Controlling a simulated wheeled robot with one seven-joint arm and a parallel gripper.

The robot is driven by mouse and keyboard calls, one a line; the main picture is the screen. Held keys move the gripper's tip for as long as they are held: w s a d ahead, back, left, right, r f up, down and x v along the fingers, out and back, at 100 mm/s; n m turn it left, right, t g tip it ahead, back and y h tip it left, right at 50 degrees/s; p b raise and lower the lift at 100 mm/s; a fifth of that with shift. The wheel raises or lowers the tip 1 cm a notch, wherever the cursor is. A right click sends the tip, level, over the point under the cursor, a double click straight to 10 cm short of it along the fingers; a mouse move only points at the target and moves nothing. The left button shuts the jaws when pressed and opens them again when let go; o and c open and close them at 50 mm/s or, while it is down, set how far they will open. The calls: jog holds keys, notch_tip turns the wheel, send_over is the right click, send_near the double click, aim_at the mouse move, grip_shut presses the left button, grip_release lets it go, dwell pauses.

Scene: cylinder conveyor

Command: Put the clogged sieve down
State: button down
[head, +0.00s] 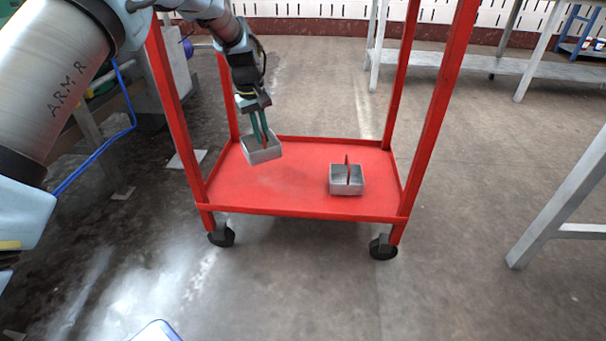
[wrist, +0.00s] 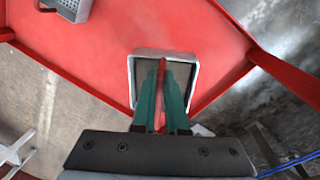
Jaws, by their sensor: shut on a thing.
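My gripper (head: 260,137) is shut on the red upright handle (wrist: 161,75) of a square grey metal sieve (head: 265,156). This sieve also shows in the wrist view (wrist: 132,80), where its inside looks grey-brown with no clear holes. It is slightly tilted over the back left part of the red cart's lower shelf (head: 300,205). Whether its base touches the shelf I cannot tell. A second square metal sieve (head: 346,185) with a red handle stands upright on the shelf at the right; its perforated metal shows in the wrist view (wrist: 68,7).
Red cart posts (head: 175,110) (head: 437,110) rise at the corners, the left ones close to my arm. The shelf has a low raised rim. Its middle and front left are bare. Grey tables (head: 470,66) stand behind and at the right.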

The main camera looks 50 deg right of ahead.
aim_at(263, 162)
jog(key=shift+m, duration=0.6)
jog(key=shift+a+f+y, duration=0.15)
jog(key=shift+y, duration=0.15)
jog(key=shift+m, duration=0.3)
notch_tip(263, 162, down, 10)
jog(key=b, duration=0.4)
jog(key=shift+r+b, duration=0.25)
jog(key=shift+b, duration=0.15)
jog(key=shift+f, duration=0.15)
jog(key=c, duration=0.9)
grip_release()
jog(key=shift+a, duration=0.1)
jog(key=shift+c, duration=0.2)
jog(key=r+p, duration=0.1)
jog(key=r, duration=0.1)
jog(key=r+p, duration=0.1)
jog(key=r, duration=0.2)
jog(key=r+p, duration=0.1)
jog(key=r, duration=0.1)
jog(key=shift+w+a+r+p, duration=0.15)
jog(key=shift+a+r+p, duration=0.15)
jog(key=shift+r, duration=0.1)
